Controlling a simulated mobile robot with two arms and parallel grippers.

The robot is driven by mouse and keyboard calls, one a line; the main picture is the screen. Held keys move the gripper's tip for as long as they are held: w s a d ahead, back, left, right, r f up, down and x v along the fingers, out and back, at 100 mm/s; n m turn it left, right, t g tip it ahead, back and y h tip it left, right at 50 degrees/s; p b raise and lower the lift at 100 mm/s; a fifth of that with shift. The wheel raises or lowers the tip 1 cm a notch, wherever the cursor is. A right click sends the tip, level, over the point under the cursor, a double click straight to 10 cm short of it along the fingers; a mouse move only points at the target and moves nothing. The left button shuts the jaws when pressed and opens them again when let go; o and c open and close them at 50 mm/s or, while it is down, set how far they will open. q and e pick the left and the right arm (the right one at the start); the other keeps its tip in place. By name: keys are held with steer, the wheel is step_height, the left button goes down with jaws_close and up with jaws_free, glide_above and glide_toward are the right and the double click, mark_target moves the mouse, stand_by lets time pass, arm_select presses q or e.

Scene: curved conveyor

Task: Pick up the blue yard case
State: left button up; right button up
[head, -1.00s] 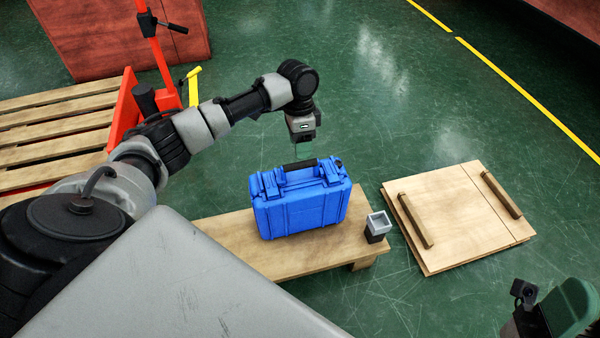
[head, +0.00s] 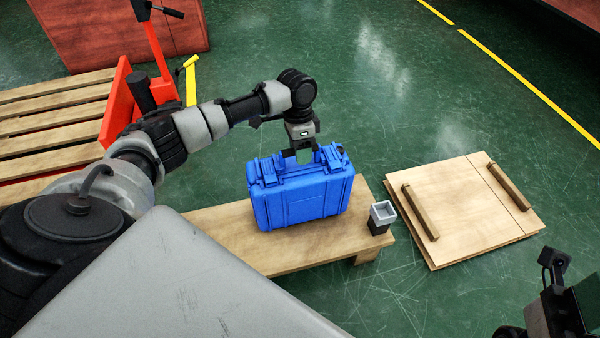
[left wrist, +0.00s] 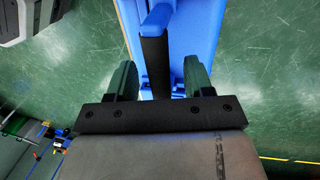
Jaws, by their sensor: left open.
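The blue yard case (head: 305,200) stands upright on a low wooden bench, its handle side up. My left gripper (head: 302,153) is right above the case, at its handle, and hides most of the handle in the head view. In the left wrist view the black handle (left wrist: 153,66) lies between the two fingers of my open left gripper (left wrist: 160,70). Gaps show on both sides of the handle, wider on the right. The blue case top also shows in the left wrist view (left wrist: 190,25).
The wooden bench (head: 225,228) carries a small grey-and-black cup-like block (head: 382,216) right of the case. A wooden panel with two bars (head: 460,215) lies on the floor to the right. A pallet (head: 50,125) and a red pallet jack (head: 118,105) stand at the left.

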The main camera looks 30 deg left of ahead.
arm_select(q)
steer(key=shift+f, duration=0.3)
steer(key=shift+c, duration=0.5)
jaws_close()
stand_by(0.6)
steer(key=shift+r, duration=0.15)
